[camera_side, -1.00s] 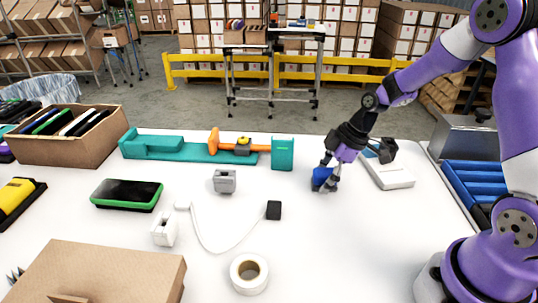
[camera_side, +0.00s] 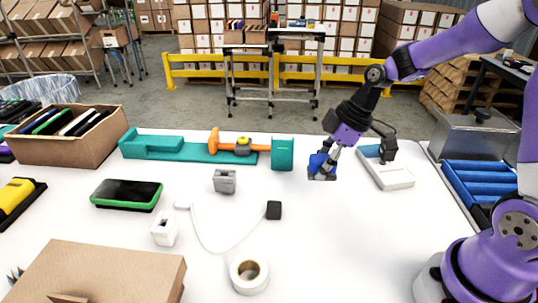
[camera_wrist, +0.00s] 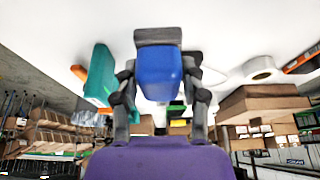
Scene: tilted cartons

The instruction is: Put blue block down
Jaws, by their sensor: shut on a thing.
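The blue block (camera_side: 318,163) is held between the fingers of my gripper (camera_side: 323,167), right of the teal fixture. In the wrist view, the blue block (camera_wrist: 158,76) sits between the two dark fingers of my gripper (camera_wrist: 158,62). A grey piece (camera_wrist: 158,36) shows against the block's far end; I cannot tell whether it belongs to the block or the fingertips. The block is close over the white table (camera_side: 330,235); whether its underside touches is not clear.
The teal fixture (camera_side: 283,154) with an orange clamp is to the left. A white device (camera_side: 388,172) is just right of my gripper. A grey block (camera_side: 225,182), a white cable with a black plug (camera_side: 274,210) and a tape roll (camera_side: 249,288) lie left and nearer. Table right of the plug is clear.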

